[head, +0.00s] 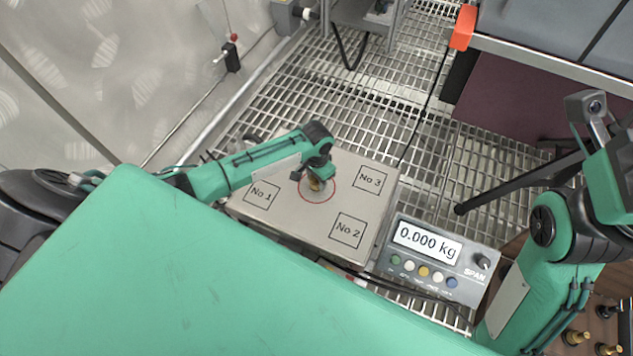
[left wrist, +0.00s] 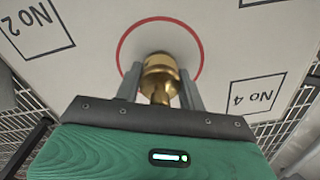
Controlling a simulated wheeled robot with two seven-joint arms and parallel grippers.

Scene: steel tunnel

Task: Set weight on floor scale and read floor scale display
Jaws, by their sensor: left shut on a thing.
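The floor scale (head: 285,225) is a flat pale plate with a red circle in its middle and squares marked No 1, No 2 and No 3 in the head view. The left wrist view shows the plate (left wrist: 100,30) with squares No 2 and No 4. My left gripper (head: 316,182) is shut on the brass weight (left wrist: 160,75), over the red circle. I cannot tell whether the weight touches the plate. The scale display (head: 427,243) reads 0.000 kg. My right arm shows at the right, but its gripper fingers cannot be made out.
The display unit has several coloured buttons and a knob (head: 480,262). More brass weights (head: 577,337) stand at the lower right. A dark bar (head: 520,187) crosses the grating right of the scale. A cable runs along the scale's front edge. Open floor grating (head: 300,95) lies behind the scale.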

